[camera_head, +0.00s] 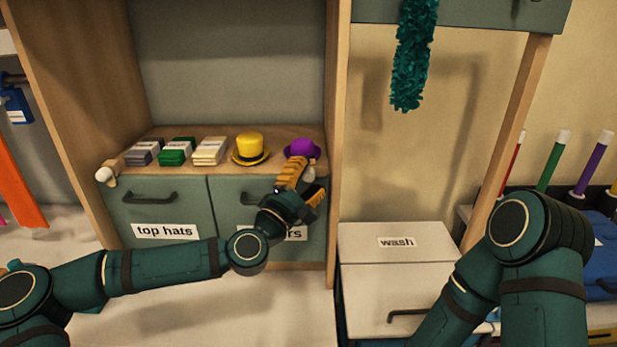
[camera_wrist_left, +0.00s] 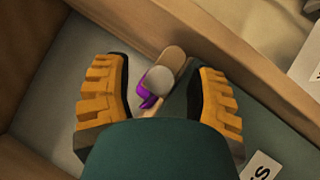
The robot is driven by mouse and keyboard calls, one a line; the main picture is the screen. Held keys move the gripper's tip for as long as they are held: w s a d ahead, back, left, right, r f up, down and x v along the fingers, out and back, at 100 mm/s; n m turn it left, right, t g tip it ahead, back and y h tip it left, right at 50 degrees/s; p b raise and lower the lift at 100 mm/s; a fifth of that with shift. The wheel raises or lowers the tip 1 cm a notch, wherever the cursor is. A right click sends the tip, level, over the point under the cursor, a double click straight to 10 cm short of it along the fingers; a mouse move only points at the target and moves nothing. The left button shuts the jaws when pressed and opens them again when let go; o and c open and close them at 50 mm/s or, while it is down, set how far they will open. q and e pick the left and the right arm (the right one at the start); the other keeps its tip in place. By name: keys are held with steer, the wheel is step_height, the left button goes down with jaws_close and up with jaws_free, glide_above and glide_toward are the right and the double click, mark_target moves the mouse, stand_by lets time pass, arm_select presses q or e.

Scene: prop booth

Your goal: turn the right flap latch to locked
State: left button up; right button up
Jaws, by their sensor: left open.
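The right flap latch (camera_wrist_left: 174,60) is a pale wooden bar with a grey-white round knob, seen in the left wrist view between my open fingers, with a gap on both sides. In the head view my gripper mostly hides it. The right flap (camera_head: 228,189) is grey-green, shut, and its label is partly covered by my arm. My left gripper (camera_head: 303,181) is open at the upper right corner of this flap; it also shows in the left wrist view (camera_wrist_left: 158,78). The left flap latch (camera_head: 107,173) sits at the outer corner of the "top hats" flap (camera_head: 148,212). My right gripper is out of view.
A purple hat (camera_head: 302,147) stands on the shelf just behind my left gripper, with a yellow hat (camera_head: 250,146) and several card stacks (camera_head: 209,150) to its left. The wooden side panel (camera_head: 336,130) is close on the right. A white "wash" box (camera_head: 365,255) stands beyond it.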

arm_select(q)
steer(key=shift+w, duration=0.1)
jaws_close()
steer(key=shift+r, duration=0.15)
